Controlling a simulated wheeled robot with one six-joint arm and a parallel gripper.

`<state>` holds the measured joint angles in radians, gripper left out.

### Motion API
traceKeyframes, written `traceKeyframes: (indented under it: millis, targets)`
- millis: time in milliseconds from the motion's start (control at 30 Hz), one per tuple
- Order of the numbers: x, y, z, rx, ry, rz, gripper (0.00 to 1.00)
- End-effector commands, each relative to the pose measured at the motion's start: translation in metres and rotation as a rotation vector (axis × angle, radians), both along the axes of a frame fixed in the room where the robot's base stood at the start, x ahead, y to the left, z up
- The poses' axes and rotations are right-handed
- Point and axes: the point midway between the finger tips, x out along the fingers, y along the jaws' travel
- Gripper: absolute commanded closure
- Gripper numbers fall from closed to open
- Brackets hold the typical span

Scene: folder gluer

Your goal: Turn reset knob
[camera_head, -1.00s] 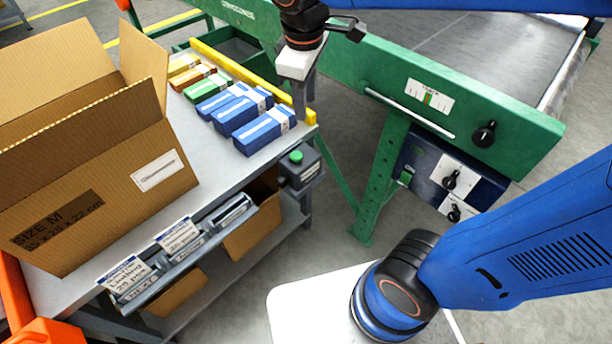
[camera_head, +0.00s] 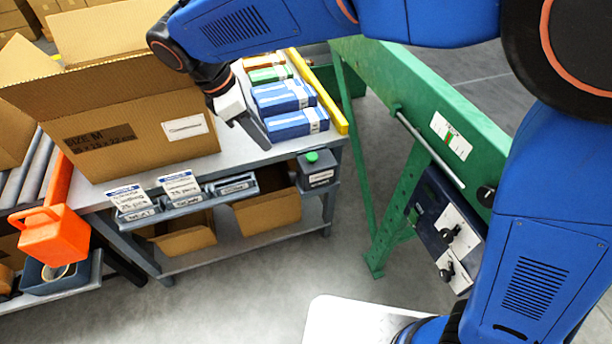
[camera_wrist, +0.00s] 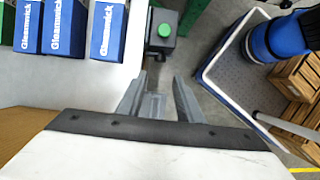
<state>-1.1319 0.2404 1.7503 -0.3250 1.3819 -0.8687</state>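Two black knobs sit on the white-plated, dark blue panel (camera_head: 433,210) under the green machine: an upper knob (camera_head: 450,234) and a lower knob (camera_head: 447,270). A third black knob (camera_head: 486,196) is on the green beam, partly hidden by my arm. Their labels are too small to read, so I cannot tell which is the reset knob. My gripper (camera_head: 258,135) is over the packing table, left of and well away from the knobs. The wrist view shows the gripper (camera_wrist: 158,92) with its fingers apart and nothing held. No knob shows in the wrist view.
Blue boxes (camera_head: 290,123) and a large carton (camera_head: 130,125) are on the table near my gripper. A dark box with a green button (camera_head: 318,168) is at the table's corner. Clear floor (camera_head: 350,235) lies between table and machine.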

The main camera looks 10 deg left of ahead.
Motion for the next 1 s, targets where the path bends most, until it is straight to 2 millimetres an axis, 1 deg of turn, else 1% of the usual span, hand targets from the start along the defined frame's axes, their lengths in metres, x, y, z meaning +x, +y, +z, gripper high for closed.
traceKeyframes:
  millis: [33, 100, 267, 1000]
  targets:
    - [-0.003, 0.005, -0.002, -0.007, 0.002, 0.013, 0.67]
    - [-0.004, 0.007, -0.004, -0.011, 0.003, 0.022, 0.67]
    - [-0.001, 0.002, -0.017, -0.012, 0.003, 0.021, 0.67]
    - [0.025, -0.040, -0.134, -0.012, 0.003, 0.019, 0.67]
